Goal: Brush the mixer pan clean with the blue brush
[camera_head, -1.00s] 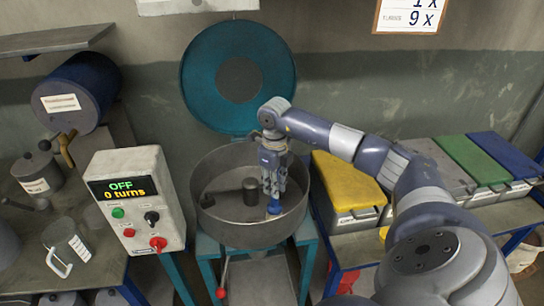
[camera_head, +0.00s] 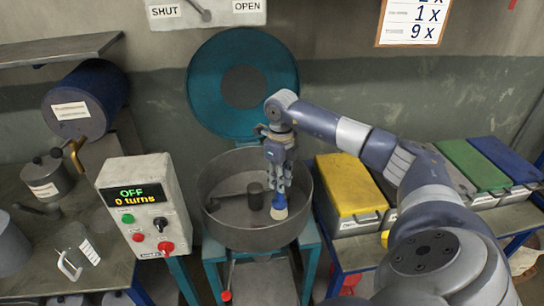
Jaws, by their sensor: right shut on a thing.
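The mixer pan (camera_head: 257,238) is a round grey metal pan on a teal stand, with a dark hub (camera_head: 255,188) and a mixing arm inside. Its round teal lid (camera_head: 215,85) stands raised behind it. My right gripper (camera_head: 277,185) reaches down into the right side of the pan and is shut on the blue brush (camera_head: 279,204). The brush points down, its pale bristle end (camera_head: 279,213) at or near the pan floor; I cannot tell whether it touches. My left gripper is not in view.
A control box (camera_head: 146,205) left of the pan reads "OFF 0 turns". Bins with yellow (camera_head: 347,183), green (camera_head: 473,164) and blue lids stand at the right.

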